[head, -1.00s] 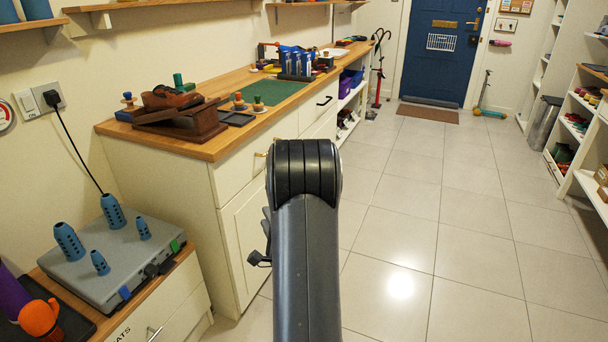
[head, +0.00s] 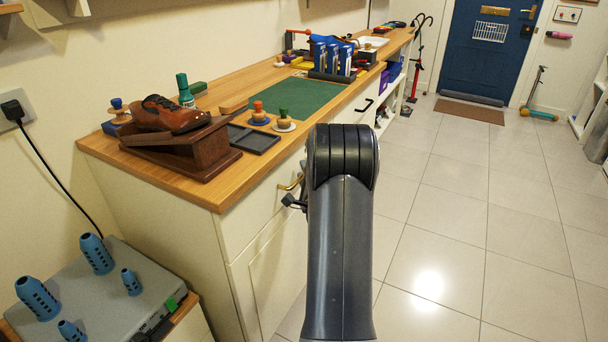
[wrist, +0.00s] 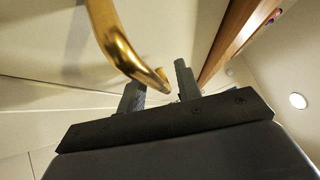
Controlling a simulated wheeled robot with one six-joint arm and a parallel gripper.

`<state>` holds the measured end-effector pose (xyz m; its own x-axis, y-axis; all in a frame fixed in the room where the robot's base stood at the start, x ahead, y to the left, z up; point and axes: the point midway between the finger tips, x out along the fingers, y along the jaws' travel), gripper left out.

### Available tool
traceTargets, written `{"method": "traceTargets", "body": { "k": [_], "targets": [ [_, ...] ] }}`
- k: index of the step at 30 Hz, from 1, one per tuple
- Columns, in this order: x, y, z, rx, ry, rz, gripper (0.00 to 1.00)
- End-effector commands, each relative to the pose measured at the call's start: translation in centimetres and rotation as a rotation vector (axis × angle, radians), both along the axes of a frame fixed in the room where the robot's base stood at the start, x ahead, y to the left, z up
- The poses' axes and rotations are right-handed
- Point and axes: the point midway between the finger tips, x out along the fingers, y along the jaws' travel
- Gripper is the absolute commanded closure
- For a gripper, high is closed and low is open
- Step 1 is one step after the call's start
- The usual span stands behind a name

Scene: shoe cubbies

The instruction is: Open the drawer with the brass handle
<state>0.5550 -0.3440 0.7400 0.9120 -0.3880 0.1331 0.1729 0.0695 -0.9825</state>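The brass handle (head: 290,184) is on the cream drawer front (head: 258,226) under the wooden counter, just left of my arm in the head view. The drawer looks closed. In the wrist view the curved brass handle (wrist: 122,50) runs from the top edge down towards my gripper (wrist: 158,76). My gripper's two dark fingers are apart, and the lower end of the handle appears in line with the gap between them. I cannot tell whether they touch it. In the head view my arm hides most of the gripper.
The counter (head: 228,182) holds a shoe on a wooden stand (head: 207,150), a green mat (head: 285,103) and several small items. A second drawer with a black handle (head: 364,105) is further along. A grey case (head: 110,300) stands lower left. The tiled floor on the right is clear.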

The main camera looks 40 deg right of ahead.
Motion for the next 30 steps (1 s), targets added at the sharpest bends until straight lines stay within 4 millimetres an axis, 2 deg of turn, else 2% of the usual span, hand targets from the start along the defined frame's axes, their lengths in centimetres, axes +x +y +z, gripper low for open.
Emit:
{"method": "traceTargets", "body": {
  "k": [2,14,30],
  "targets": [
    [-0.02,0.01,-0.01,0.0,0.0,0.0,0.67],
    [-0.05,0.01,-0.03,0.0,0.0,0.0,0.99],
    [-0.06,0.01,-0.09,0.0,0.001,0.0,1.0]
  ]
}}
